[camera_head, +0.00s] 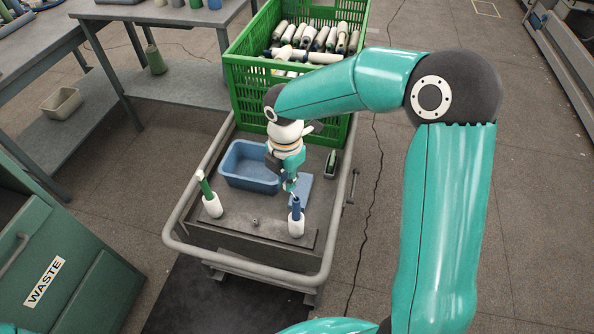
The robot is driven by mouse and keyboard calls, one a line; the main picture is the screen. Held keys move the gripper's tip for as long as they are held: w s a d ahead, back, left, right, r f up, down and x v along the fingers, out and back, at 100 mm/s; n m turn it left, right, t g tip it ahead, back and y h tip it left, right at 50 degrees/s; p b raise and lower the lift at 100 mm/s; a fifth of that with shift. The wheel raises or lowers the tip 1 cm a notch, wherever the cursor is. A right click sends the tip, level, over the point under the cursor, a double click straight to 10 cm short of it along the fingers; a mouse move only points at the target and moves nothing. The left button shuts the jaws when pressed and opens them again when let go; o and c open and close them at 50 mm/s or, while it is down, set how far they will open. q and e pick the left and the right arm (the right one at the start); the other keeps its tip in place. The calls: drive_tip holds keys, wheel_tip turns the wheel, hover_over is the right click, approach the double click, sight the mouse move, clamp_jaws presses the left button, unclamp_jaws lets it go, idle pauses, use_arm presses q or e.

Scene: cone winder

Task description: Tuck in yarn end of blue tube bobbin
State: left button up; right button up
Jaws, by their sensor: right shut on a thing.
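The blue tube bobbin (296,222) stands upright near the front right of the cart top, a blue tube with white yarn around its lower part. My right gripper (291,186) points down just above and behind the tube's top. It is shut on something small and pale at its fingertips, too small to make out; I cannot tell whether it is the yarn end. No loose yarn can be made out. My left gripper is not in view.
On the cart (255,262) stand a green tube bobbin (209,197), a blue tub (247,169), a flat blue block (306,188) and a small dark tray (331,164). A green crate (238,95) of bobbins stands behind. A waste bin (75,270) is at left.

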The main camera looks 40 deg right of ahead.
sight(296, 199)
drive_tip(key=n, duration=0.1)
drive_tip(key=s+d+r+n, duration=0.1)
drive_tip(key=n, duration=0.1)
drive_tip(key=shift+s+p, duration=0.1)
drive_tip(key=shift+p, duration=0.25)
drive_tip(key=shift+s+d+n, duration=0.15)
drive_tip(key=shift+s+n, duration=0.1)
drive_tip(key=shift+n, duration=0.85)
drive_tip(key=shift+f+b, duration=0.45)
drive_tip(key=shift+f, duration=0.15)
wheel_tip(296, 199, down, 3)
drive_tip(key=b, duration=0.2)
drive_tip(key=shift+r+b, duration=0.15)
drive_tip(key=shift+b, duration=0.15)
drive_tip(key=shift+r, duration=0.1)
drive_tip(key=shift+s+f, duration=0.1)
drive_tip(key=shift+f, duration=0.4)
drive_tip(key=o, duration=1.2)
